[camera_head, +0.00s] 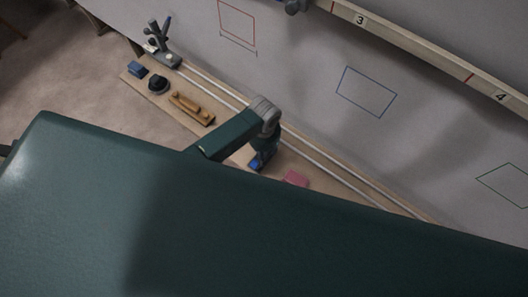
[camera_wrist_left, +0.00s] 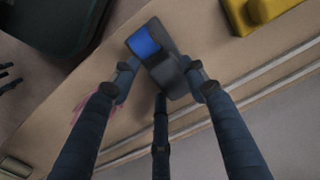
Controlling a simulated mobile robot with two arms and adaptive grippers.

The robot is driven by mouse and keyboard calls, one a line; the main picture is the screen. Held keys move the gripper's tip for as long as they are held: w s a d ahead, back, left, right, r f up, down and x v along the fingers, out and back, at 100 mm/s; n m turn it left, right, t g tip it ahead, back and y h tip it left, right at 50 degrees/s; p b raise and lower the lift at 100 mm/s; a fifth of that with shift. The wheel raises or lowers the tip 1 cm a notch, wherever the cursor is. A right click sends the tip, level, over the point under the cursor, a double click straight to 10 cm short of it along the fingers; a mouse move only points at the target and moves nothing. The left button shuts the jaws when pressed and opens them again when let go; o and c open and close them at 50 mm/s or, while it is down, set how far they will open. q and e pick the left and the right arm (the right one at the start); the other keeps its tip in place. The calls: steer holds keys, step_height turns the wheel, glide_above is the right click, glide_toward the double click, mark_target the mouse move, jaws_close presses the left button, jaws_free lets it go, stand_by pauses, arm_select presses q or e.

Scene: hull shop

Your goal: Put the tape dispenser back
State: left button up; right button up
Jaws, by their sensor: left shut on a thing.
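The tape dispenser (camera_wrist_left: 172,72) is a dark grey body with a blue part, seen in the left wrist view between my left fingers. My left gripper (camera_wrist_left: 160,72) is shut on it. In the head view my left gripper (camera_head: 266,147) points down over the wooden ledge along the wall, and the blue part of the tape dispenser (camera_head: 257,162) shows below it. I cannot tell whether the dispenser touches the ledge. My right gripper is in neither view.
A wooden tool (camera_head: 192,108), a black round thing (camera_head: 158,84), a blue block (camera_head: 137,69) and a grey holder (camera_head: 163,57) stand to the left. Pale rails run along the wall side.

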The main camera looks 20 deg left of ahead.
arm_select(q)
steer(key=o, duration=1.1)
step_height(320, 180, up, 12)
steer(key=shift+p, duration=0.3)
